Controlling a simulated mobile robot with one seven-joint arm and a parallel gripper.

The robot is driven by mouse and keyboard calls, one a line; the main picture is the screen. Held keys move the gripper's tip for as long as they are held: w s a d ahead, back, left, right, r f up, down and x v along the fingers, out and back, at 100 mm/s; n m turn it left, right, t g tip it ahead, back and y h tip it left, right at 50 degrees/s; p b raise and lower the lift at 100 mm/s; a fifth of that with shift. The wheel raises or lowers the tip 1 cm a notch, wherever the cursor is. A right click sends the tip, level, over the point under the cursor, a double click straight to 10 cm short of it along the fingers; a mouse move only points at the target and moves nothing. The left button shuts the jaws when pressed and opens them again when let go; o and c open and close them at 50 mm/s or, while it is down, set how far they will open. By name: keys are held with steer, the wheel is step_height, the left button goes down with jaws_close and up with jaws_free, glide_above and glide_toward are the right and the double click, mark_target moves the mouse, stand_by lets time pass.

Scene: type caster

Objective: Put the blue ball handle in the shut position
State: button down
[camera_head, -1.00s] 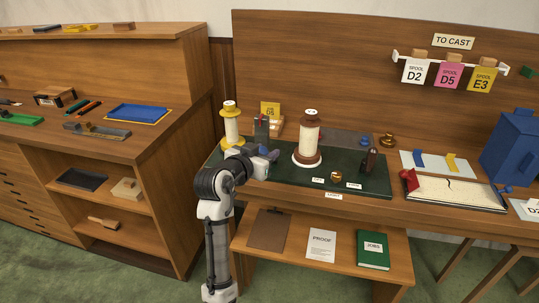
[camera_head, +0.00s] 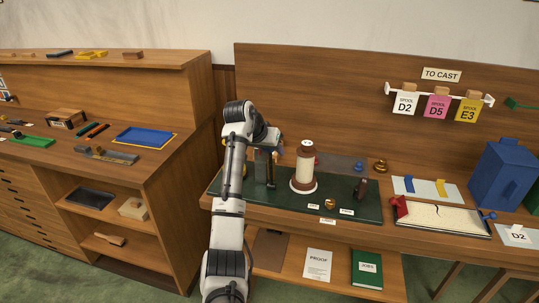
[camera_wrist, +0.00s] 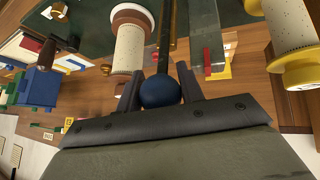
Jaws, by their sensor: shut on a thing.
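The blue ball handle (camera_wrist: 160,92) sits between the two fingers of my gripper (camera_wrist: 160,88) in the wrist view, and the gripper is shut on it. In the head view my gripper (camera_head: 270,138) is above the left part of the green board (camera_head: 330,203), and the ball cannot be made out there. A dark upright (camera_head: 262,168) and a brass rod (camera_head: 274,165) stand below the gripper. The small labels on the board are too small to read.
A brown-ended spool (camera_head: 303,168) stands close to the right of my gripper. A yellow-ended spool (camera_wrist: 297,62) is nearby in the wrist view, mostly hidden by my arm in the head view. A tray of pale grains (camera_head: 443,220) and a blue box (camera_head: 500,175) are further right.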

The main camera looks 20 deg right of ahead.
steer(key=shift+w+d+r+g+y, duration=0.1)
steer(key=shift+w+d+g+y, duration=0.5)
steer(key=shift+w, duration=0.3)
steer(key=shift+r, duration=0.1)
steer(key=c, duration=1.3)
jaws_free()
steer(key=shift+c, duration=0.2)
steer(key=o, duration=0.4)
steer(key=shift+d, duration=0.15)
steer(key=shift+o, duration=0.2)
steer(key=shift+f, duration=0.2)
